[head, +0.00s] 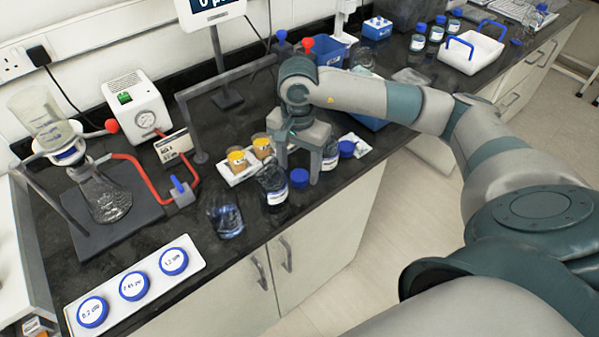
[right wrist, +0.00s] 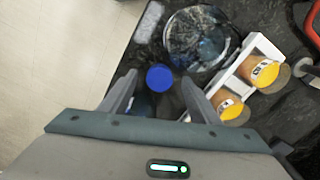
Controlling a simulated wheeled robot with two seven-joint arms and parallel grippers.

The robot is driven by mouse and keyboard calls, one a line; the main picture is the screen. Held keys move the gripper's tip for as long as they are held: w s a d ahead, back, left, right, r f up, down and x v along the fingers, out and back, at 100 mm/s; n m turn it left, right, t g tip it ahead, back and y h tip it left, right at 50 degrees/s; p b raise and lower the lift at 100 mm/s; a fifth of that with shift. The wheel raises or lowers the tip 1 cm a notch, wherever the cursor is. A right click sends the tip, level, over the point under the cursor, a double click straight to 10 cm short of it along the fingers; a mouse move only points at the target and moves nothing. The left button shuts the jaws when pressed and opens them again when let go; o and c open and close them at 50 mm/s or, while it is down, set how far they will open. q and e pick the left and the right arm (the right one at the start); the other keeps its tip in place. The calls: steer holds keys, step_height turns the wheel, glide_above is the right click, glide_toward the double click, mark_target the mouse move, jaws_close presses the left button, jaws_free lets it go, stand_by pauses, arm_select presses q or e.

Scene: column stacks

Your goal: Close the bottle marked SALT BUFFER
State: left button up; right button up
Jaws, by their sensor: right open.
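An uncapped-looking dark glass bottle (head: 272,186) with a white label stands near the bench's front edge; its label is too small to read. A loose-looking blue cap (head: 299,178) is just right of it. Another labelled bottle (head: 330,158) stands farther right, partly hidden by my gripper, with a second blue cap (head: 346,148) beside it. My right gripper (head: 300,172) points down, open and empty, among these bottles. In the right wrist view a blue cap (right wrist: 159,78) shows between the open fingertips. I cannot tell which bottle is SALT BUFFER. My left gripper is out of view.
A white rack (head: 238,174) with yellow-filled cups is left of the bottles. A glass beaker (head: 226,221) stands in front. A white tray (head: 133,287) with several blue-marked discs lies at the front left. A flask on a stand (head: 100,200) is behind it.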

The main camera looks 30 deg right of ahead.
steer(key=shift+f, duration=1)
steer(key=c, duration=1.1)
